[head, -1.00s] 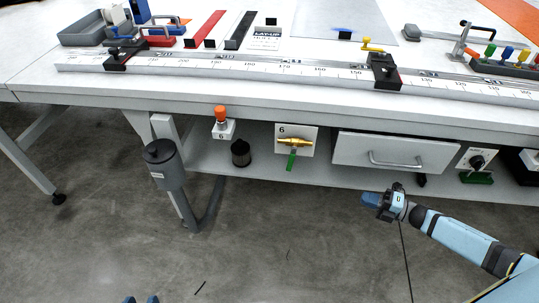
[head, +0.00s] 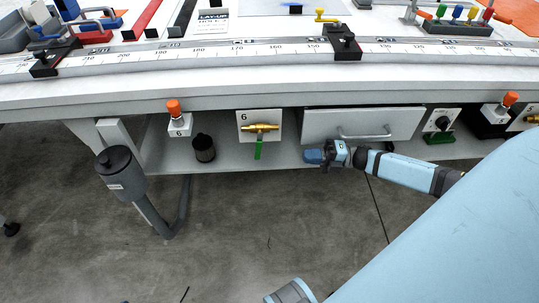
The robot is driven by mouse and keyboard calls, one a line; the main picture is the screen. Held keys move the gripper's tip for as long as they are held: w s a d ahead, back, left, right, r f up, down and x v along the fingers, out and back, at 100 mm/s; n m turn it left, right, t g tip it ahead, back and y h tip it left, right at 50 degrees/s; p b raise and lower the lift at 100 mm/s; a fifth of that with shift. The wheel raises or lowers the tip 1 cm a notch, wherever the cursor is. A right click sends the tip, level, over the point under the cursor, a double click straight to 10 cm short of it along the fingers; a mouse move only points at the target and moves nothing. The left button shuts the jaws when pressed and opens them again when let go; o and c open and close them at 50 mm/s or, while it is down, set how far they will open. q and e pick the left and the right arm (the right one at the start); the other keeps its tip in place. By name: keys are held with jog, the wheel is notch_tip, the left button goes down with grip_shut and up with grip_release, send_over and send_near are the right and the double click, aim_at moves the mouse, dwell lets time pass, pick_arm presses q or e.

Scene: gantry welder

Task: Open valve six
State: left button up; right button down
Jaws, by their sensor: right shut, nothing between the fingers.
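Valve six is a brass valve body (head: 260,128) on a white plate marked 6 (head: 245,117), below the bench top. Its green lever (head: 258,149) hangs straight down from the brass body. My right gripper (head: 308,156) is shut and empty. It shows to the right of the green lever and at about its height in the picture, apart from it, below the left part of a drawer front. My left gripper is out of view.
A drawer (head: 361,124) with a bar handle is right of the valve. An orange-topped button box marked 6 (head: 178,122) and a black cylinder (head: 204,147) are to its left. A grey canister (head: 122,174) stands lower left. The floor in front is clear.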

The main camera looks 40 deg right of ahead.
jog(key=b, duration=0.1)
send_near(258, 151)
jog(key=w+a+f, duration=0.1)
jog(key=w+a, duration=0.2)
jog(key=a, duration=0.1)
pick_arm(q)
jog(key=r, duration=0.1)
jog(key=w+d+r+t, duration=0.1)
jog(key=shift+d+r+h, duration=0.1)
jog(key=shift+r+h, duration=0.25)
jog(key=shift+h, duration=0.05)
pick_arm(e)
jog(key=shift+x, duration=0.9)
jog(key=shift+s+a, duration=0.1)
jog(key=shift+s, duration=0.05)
pick_arm(q)
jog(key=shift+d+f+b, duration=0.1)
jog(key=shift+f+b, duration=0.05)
jog(key=shift+b, duration=0.25)
pick_arm(e)
jog(key=shift+a+f, duration=0.1)
jog(key=shift+f, duration=0.1)
